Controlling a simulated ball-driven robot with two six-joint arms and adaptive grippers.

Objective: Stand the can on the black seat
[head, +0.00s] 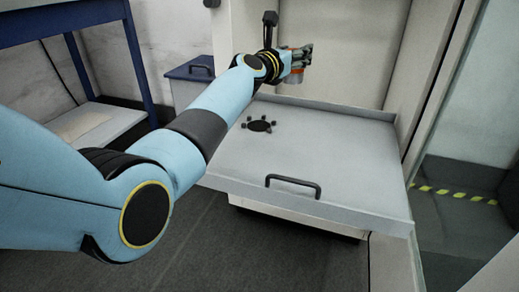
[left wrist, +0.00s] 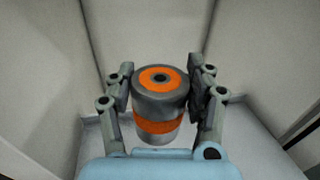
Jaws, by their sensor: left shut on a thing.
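The can (left wrist: 160,97) is a grey metal cylinder with an orange ring on its top and an orange band round its side. My left gripper (left wrist: 162,92) is shut on it, one finger at each side. In the head view the can (head: 293,77) hangs upright from the left gripper (head: 298,60), over the back part of the pale tray. The black seat (head: 260,126) is a small dark disc with several knobs round it, on the left part of the tray. The can is behind and to the right of the seat in the picture. My right gripper is not in view.
The pale tray (head: 320,150) has raised edges and a dark handle (head: 293,184) near its front. Its middle and right are clear. White cabinet walls stand behind and right.

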